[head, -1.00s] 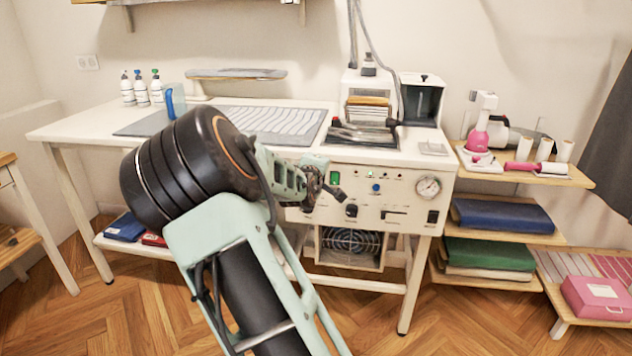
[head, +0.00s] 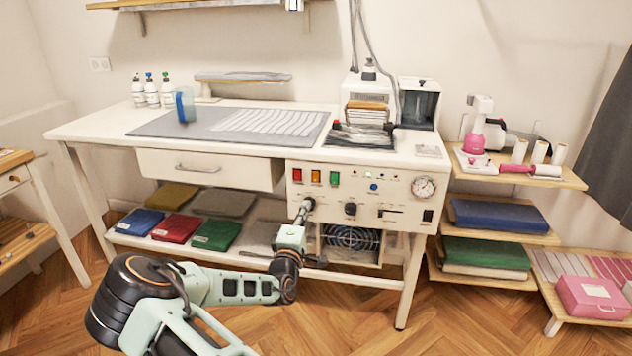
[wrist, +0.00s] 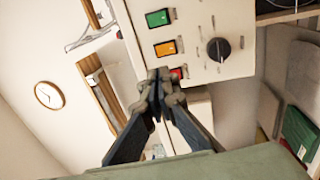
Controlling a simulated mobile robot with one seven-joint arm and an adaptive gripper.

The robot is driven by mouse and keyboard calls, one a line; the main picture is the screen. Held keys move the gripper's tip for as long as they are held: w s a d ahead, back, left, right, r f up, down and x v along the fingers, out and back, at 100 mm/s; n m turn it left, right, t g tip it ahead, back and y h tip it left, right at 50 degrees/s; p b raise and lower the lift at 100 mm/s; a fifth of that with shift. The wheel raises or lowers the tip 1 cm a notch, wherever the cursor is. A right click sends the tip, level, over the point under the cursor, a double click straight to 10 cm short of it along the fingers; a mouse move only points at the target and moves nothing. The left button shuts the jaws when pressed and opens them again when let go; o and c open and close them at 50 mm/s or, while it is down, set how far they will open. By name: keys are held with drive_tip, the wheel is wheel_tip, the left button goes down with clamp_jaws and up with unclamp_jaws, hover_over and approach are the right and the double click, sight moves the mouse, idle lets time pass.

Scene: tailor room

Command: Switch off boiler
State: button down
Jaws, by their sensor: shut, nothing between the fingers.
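The boiler's control panel (head: 385,190) is the cream front of the unit at the right of the white table. It carries a red switch (head: 297,175), an orange switch (head: 316,177) and a green switch (head: 334,178) in a row. My gripper (head: 308,204) is shut and empty, below the red and orange switches, close to the panel. In the wrist view my gripper's fingertips (wrist: 160,76) overlap the red switch (wrist: 177,73) and partly hide it. The orange switch (wrist: 165,48) and green switch (wrist: 158,18) are clear there. I cannot tell whether the fingertips touch the panel.
A black knob (head: 350,208) and a gauge (head: 424,188) are farther right on the panel. A table drawer (head: 205,170) is left of it. Folded cloths (head: 175,228) lie on the low shelf. A shelf rack with a blue cloth (head: 500,215) stands right.

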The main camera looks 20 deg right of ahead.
drive_tip(key=shift+w, duration=0.1)
drive_tip(key=b, duration=0.2)
approach(317, 174)
drive_tip(key=x, duration=0.5)
drive_tip(key=shift+w+f, duration=0.15)
drive_tip(key=shift+b+x, duration=0.35)
drive_tip(key=shift+x, duration=0.45)
drive_tip(key=shift+w+d+b, duration=0.15)
drive_tip(key=shift+w+b, duration=0.05)
drive_tip(key=shift+b, duration=0.3)
drive_tip(key=shift+w+d, duration=0.1)
drive_tip(key=shift+w, duration=0.05)
drive_tip(key=shift+r, duration=0.3)
drive_tip(key=shift+s, duration=0.2)
